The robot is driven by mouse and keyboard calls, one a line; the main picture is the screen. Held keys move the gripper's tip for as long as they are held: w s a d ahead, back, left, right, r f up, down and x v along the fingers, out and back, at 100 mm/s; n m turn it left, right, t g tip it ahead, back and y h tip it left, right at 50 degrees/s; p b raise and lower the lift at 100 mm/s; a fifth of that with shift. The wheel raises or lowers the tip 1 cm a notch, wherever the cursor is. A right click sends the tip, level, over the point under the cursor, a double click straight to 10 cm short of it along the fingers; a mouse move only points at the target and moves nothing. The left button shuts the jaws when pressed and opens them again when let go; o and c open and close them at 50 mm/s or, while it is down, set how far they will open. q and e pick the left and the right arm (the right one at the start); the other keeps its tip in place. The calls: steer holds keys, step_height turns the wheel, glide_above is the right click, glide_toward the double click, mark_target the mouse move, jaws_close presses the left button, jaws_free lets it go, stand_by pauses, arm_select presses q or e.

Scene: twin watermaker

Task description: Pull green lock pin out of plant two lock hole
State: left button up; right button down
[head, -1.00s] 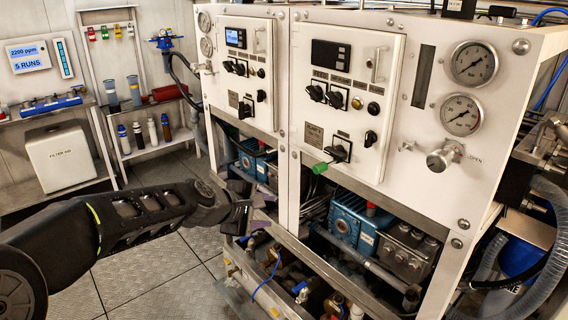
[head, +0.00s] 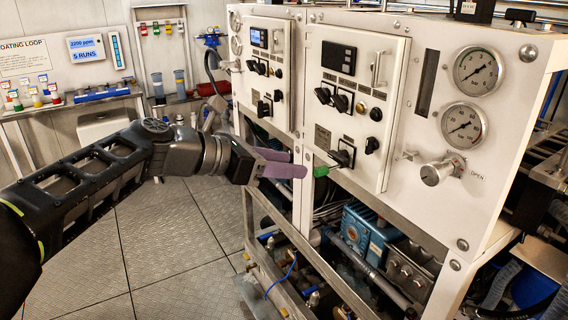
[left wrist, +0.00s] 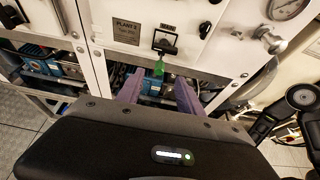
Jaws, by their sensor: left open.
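The green lock pin (head: 320,171) sits at the lower edge of the plant two panel (head: 350,110), just below the black main switch (head: 342,157). It also shows in the left wrist view (left wrist: 159,68), under the switch and the plate marked PLANT 2. My left gripper (head: 298,164) is open, with its purple fingers pointing at the panel, a little left of the pin in the head view. In the left wrist view the two fingertips (left wrist: 158,86) stand on either side below the pin, apart from it. The lock hole itself is too small to make out. My right gripper is out of view.
The plant one panel (head: 262,70) stands to the left. Gauges (head: 478,70) and a round valve knob (head: 436,173) are on the right. Below the panels is an open frame with a blue pump (head: 362,230) and hoses. The floor at left is clear.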

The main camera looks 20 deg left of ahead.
mark_target(317, 168)
arm_select(q)
steer(key=shift+x, duration=3.9)
jaws_close()
steer(key=c, duration=0.6)
jaws_free()
jaws_close()
steer(key=shift+a, duration=0.15)
